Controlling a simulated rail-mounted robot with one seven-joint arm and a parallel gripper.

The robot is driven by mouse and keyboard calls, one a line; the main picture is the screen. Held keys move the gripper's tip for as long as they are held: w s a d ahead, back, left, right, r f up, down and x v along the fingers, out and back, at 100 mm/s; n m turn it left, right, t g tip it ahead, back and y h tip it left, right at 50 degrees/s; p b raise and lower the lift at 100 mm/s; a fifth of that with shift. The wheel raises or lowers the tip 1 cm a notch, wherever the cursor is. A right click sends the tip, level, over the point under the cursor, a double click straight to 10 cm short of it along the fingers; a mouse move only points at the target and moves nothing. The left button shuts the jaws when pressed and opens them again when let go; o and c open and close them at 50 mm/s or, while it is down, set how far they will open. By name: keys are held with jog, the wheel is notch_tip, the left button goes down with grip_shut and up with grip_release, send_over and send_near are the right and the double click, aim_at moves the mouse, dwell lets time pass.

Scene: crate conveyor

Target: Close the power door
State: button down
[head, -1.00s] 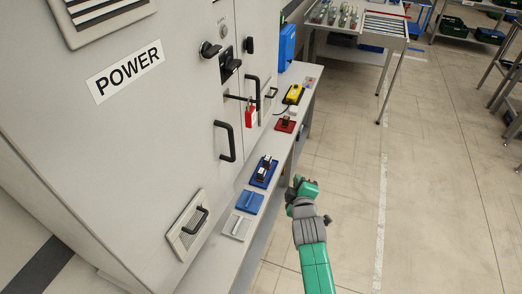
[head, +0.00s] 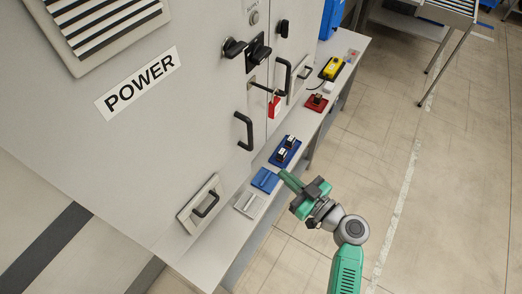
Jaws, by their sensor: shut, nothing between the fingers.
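The large grey power door (head: 150,150) fills the upper left of the head view and carries a POWER label (head: 141,82). A black pull handle (head: 244,131) sits near its right edge. A thin seam separates it from the panel to its right; I cannot tell whether it stands fully flush. My gripper (head: 284,174) is over the narrow ledge, near the blue blocks, to the right of and below the pull handle. It is apart from the handle and appears shut and empty. Its fingertips are too small to make out clearly.
The narrow ledge (head: 222,262) runs along the cabinet with a blue switch block (head: 285,151), a red block (head: 317,102) and a yellow box (head: 331,69). A red padlock (head: 274,106) hangs by the seam. Open floor (head: 450,190) lies to the right.

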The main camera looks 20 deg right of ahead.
jog(key=x, duration=1)
jog(key=shift+w+p, duration=0.35)
jog(key=shift+p, duration=0.1)
jog(key=shift+a+f, duration=0.1)
